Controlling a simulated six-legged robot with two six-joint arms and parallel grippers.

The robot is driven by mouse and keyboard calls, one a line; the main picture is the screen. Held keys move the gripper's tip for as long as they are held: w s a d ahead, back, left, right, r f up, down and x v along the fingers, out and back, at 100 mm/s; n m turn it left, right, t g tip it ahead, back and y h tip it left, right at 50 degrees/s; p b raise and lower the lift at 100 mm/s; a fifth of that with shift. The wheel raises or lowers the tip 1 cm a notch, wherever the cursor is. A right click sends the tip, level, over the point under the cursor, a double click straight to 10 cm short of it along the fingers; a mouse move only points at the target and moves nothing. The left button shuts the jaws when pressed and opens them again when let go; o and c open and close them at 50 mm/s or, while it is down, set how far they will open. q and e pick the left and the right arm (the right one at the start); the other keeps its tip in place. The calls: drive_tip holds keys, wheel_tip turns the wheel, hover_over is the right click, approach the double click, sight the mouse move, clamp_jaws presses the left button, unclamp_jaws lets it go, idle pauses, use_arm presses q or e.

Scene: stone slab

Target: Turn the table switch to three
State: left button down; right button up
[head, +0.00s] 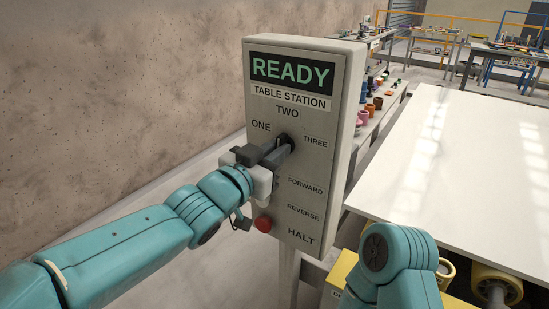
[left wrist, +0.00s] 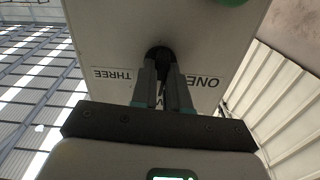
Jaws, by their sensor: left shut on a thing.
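The grey table station panel (head: 322,110) stands upright, with a green READY display and the labels ONE, TWO and THREE around a dark rotary switch (head: 283,138). My left gripper (head: 278,152) reaches it from the left and is shut on the switch knob. In the left wrist view the two fingers (left wrist: 163,85) close around the dark knob (left wrist: 159,55), between upside-down THREE and ONE labels. The fingers hide much of the knob, so I cannot tell which label it points to. My right gripper is not in view; only part of the right arm shows.
A red button (head: 263,224) sits low on the panel, below my left gripper, near the FORWARD, REVERSE and HALT labels. A large white table (head: 455,165) lies to the right. A concrete wall (head: 110,100) is at left. Coloured cups (head: 372,108) stand behind the panel.

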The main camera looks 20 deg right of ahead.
use_arm(q)
drive_tip(key=m+b, duration=0.3)
drive_tip(key=m, duration=0.7)
drive_tip(key=shift+s+m+b, duration=0.1)
drive_tip(key=shift+m+b, duration=0.2)
drive_tip(key=shift+b, duration=0.1)
drive_tip(key=shift+m, duration=0.3)
drive_tip(key=c, duration=1.1)
unclamp_jaws()
drive_tip(key=v, duration=1.6)
drive_tip(key=shift+s+a+f, duration=0.1)
